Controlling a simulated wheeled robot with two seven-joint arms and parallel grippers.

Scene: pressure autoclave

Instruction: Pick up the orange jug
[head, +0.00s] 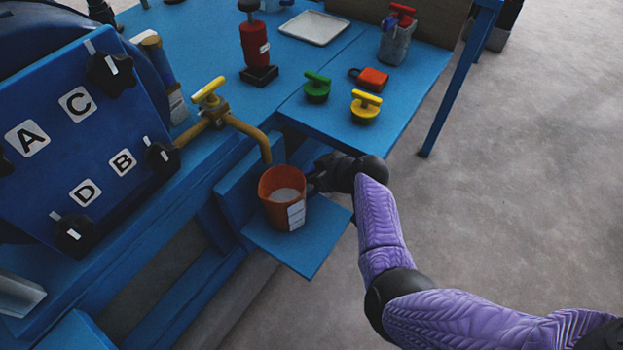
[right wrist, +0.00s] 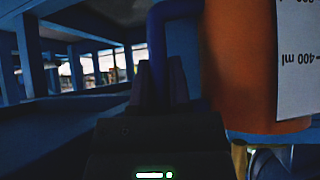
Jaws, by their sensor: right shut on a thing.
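The orange jug (head: 271,186) stands upright on a small blue shelf (head: 299,249), below the end of a brass spout (head: 259,139). A white label is on its front, and a pale content or bottom shows inside. My right gripper (head: 314,180) is at the jug's right side, at its handle. In the right wrist view the gripper (right wrist: 162,85) is shut on the blue handle (right wrist: 176,10), and the orange jug wall (right wrist: 236,70) with its marked label fills the right side. The left gripper is not in view.
A blue panel (head: 60,135) with black knobs marked A to D stands at the left. A tap with a yellow handle (head: 208,91) feeds the spout. Green (head: 317,88) and yellow (head: 365,106) knobs sit on the bench above. Open floor lies right.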

